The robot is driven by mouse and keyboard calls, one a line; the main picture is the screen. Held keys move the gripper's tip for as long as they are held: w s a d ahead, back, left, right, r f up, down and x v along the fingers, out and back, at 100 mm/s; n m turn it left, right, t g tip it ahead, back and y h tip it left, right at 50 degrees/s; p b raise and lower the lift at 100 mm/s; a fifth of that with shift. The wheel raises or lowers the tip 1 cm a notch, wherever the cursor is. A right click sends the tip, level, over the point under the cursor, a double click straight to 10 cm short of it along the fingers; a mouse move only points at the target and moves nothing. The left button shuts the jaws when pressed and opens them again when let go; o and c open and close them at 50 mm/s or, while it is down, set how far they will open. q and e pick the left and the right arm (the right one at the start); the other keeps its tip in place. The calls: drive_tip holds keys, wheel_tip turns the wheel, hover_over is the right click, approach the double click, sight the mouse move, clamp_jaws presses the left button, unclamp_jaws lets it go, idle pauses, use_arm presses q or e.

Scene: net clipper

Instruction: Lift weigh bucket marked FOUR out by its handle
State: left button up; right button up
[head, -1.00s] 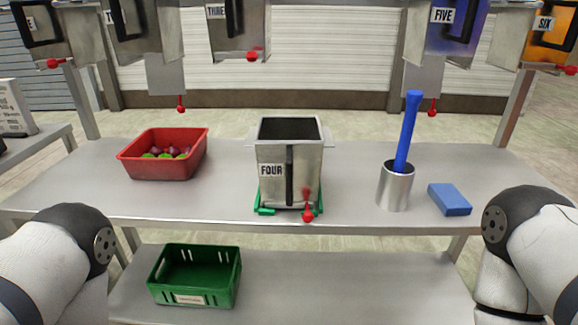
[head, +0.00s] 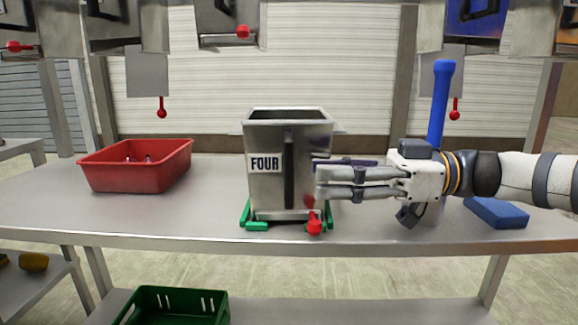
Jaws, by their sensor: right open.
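The weigh bucket marked FOUR (head: 263,190) is a steel box with an open top. It stands upright on a green stand (head: 255,220) near the table's front edge. Its dark vertical handle (head: 289,181) is on the front face, right of the label. A red-knobbed lever (head: 314,222) sits below the handle at the front right. My right gripper (head: 318,184) comes in from the right, with its fingers pointing left and their tips just right of the handle, in front of the bucket's right side. It is open and holds nothing. My left gripper is out of view.
A red bin (head: 135,170) stands on the left of the table (head: 110,215). A blue-handled tool (head: 440,105) and a blue block (head: 497,212) are behind and beside my right gripper. A green crate (head: 175,308) is on the lower shelf. Other buckets hang overhead.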

sight(287, 209)
drive_tip(key=a, duration=0.6)
drive_tip(key=shift+s+a+f, duration=0.2)
drive_tip(key=shift+s+f, duration=0.1)
clamp_jaws()
drive_tip(key=shift+r, duration=0.15)
